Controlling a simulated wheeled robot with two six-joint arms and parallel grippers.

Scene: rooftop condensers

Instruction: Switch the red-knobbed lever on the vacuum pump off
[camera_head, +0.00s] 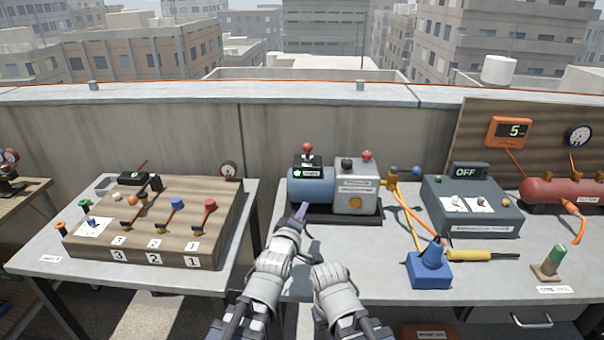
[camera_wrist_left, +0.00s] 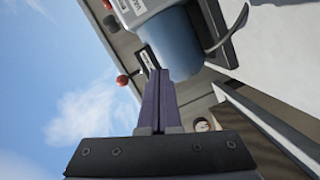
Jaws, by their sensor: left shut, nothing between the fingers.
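The vacuum pump has a blue cylinder (camera_head: 311,190) and a grey box (camera_head: 356,189) on a black base. A lever with a red knob (camera_head: 307,147) stands up from the black switch box (camera_head: 307,166) on top of the cylinder. The switch box has a green-lit label. My left gripper (camera_head: 303,209) is shut and empty in front of the cylinder, below the knob. In the left wrist view the closed fingers (camera_wrist_left: 156,78) point at the blue cylinder (camera_wrist_left: 173,42), with the red knob (camera_wrist_left: 122,80) to their left. My right arm shows low in the middle; its fingers do not show.
A second red knob (camera_head: 367,155) and a black knob sit on the grey box. A wooden lever panel (camera_head: 205,219) is on the left table. To the right are a unit reading OFF (camera_head: 469,170), a blue block (camera_head: 429,271) and orange and yellow hoses. The bench front is fairly clear.

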